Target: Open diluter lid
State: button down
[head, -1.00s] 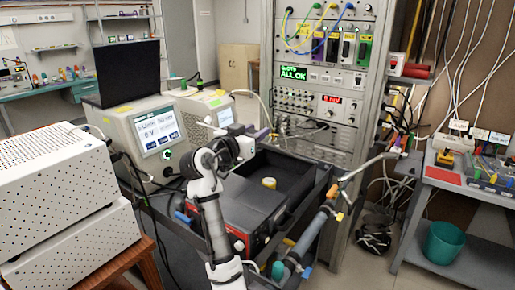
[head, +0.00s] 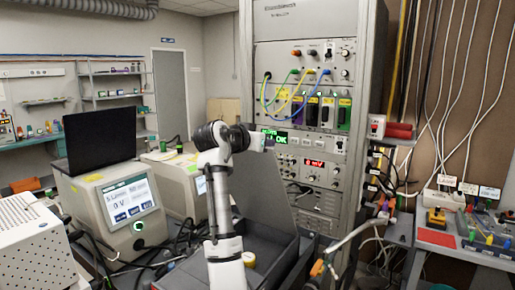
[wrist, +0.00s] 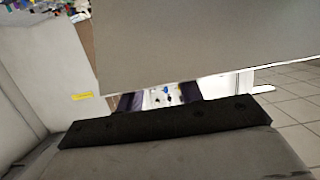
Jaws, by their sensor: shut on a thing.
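The diluter is a dark box (head: 285,272) in front of the instrument rack in the head view. Its grey lid (head: 258,190) stands raised and steeply tilted at the back of the box. My gripper (head: 264,138) is at the lid's upper edge. The exact contact is hidden.
The rack (head: 300,110) stands close behind the lid. A screen instrument (head: 125,205) and a black laptop (head: 98,138) are to the left. A side bench (head: 450,240) with tools is at the right. Pipework (head: 335,255) runs along the box's right side.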

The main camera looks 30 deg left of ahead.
jog(key=shift+w+f, duration=0.2)
jog(key=shift+w, duration=0.1)
jog(key=c, duration=0.9)
grip_release()
jog(key=shift+w+f, duration=0.1)
jog(key=shift+s, duration=0.2)
jog(key=b+v, duration=0.1)
jog(key=v, duration=0.3)
jog(key=b+v, duration=0.2)
jog(key=v, duration=0.3)
jog(key=b+v, duration=0.2)
jog(key=v, duration=0.2)
jog(key=shift+s+a+r, duration=0.1)
jog(key=shift+s+r, duration=0.1)
jog(key=shift+r, duration=0.15)
